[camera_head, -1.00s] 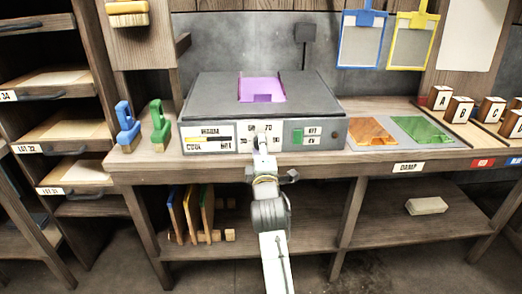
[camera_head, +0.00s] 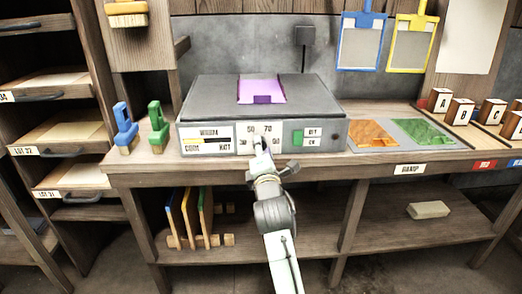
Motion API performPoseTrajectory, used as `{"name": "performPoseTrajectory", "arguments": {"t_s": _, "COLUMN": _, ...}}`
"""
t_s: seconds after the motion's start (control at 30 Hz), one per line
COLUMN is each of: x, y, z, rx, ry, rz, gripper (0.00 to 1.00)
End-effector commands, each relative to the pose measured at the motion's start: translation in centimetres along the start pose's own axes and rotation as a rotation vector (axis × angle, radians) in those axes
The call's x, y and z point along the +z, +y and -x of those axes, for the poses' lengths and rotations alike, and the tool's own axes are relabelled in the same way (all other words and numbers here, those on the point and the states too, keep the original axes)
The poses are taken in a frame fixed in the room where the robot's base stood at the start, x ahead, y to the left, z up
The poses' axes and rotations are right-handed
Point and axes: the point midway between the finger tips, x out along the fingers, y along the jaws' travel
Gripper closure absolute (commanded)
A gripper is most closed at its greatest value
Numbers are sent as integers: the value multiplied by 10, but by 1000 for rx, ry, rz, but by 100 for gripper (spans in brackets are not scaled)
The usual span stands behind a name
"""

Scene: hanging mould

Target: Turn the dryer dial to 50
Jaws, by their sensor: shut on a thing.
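The dryer (camera_head: 215,98) is a grey box on the workbench, with a purple piece (camera_head: 261,90) on its top. My gripper (camera_head: 260,141) reaches up to this panel from below and is shut on the dial. The dial itself is hidden behind my gripper, so its setting cannot be read. A green switch (camera_head: 298,136) sits right of the dial panel.
Blue (camera_head: 124,128) and green (camera_head: 158,127) tools stand left of the dryer. Orange (camera_head: 372,134) and green (camera_head: 424,131) mats lie to its right, then lettered blocks (camera_head: 438,100). The shelf (camera_head: 385,222) below holds a pale block (camera_head: 429,209) and upright boards (camera_head: 190,215).

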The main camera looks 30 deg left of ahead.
Motion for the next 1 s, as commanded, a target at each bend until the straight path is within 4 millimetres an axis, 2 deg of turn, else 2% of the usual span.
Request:
{"name": "performPoseTrajectory", "arguments": {"t_s": 0.2, "x": -2, "y": 0, "z": 0, "rx": 0, "ry": 3, "rz": -1, "gripper": 95}}
{"name": "performPoseTrajectory", "arguments": {"t_s": 0.23, "x": -2, "y": 0, "z": 0, "rx": 0, "ry": 3, "rz": -2, "gripper": 67}}
{"name": "performPoseTrajectory", "arguments": {"t_s": 0.53, "x": -1, "y": 0, "z": 0, "rx": 0, "ry": 1, "rz": -2, "gripper": 47}}
{"name": "performPoseTrajectory", "arguments": {"t_s": 1.0, "x": -1, "y": 0, "z": 0, "rx": -2, "ry": 0, "rz": -21, "gripper": 47}}
